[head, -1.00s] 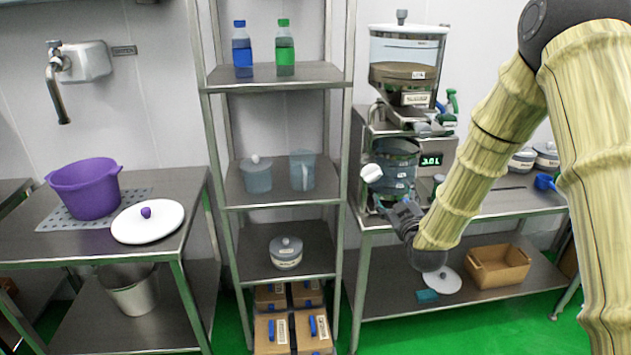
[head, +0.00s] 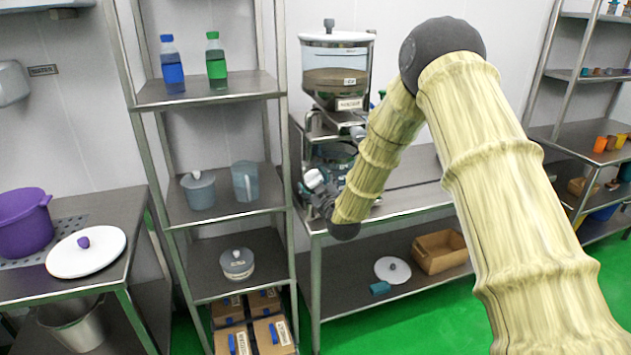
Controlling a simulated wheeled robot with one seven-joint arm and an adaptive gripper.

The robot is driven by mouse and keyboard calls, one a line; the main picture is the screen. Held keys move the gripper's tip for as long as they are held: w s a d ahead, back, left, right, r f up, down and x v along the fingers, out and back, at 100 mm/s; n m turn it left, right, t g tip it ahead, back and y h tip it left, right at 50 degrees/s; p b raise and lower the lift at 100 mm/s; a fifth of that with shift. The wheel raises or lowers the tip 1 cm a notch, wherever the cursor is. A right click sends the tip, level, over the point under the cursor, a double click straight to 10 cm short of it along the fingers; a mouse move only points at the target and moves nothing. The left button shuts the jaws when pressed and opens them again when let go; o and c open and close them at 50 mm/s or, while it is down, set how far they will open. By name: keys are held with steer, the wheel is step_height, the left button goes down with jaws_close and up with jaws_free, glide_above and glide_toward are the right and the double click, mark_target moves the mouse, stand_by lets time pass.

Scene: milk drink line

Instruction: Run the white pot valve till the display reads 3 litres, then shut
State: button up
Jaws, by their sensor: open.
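The dispenser (head: 337,58), a clear-walled hopper with a white rim and brown contents, stands on a steel stand at the back of the right bench. Below it, a dark see-through pot (head: 336,154) is partly hidden by my arm. A white knob-like part (head: 314,177), possibly the white valve handle, shows at the pot's front left. My gripper (head: 317,188) is open right by this white part; I cannot tell whether they touch. The display is hidden behind my arm now, so its reading cannot be seen.
A steel shelf (head: 205,95) with bottles, jugs and boxes stands just left of the bench. A purple pot (head: 24,222) and a white lid (head: 86,252) are on the left table. A tan crate (head: 440,251) and a round lid (head: 392,270) lie on the bench's lower shelf.

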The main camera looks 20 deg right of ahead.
steer(key=shift+w, duration=0.15)
steer(key=c, duration=0.9)
steer(key=shift+m+b, duration=0.3)
steer(key=shift+b, duration=0.05)
steer(key=shift+f+m+b, duration=0.1)
steer(key=shift+m+b, duration=1.05)
steer(key=shift+m, duration=0.05)
steer(key=shift+m+b, duration=0.95)
steer(key=shift+m, duration=0.55)
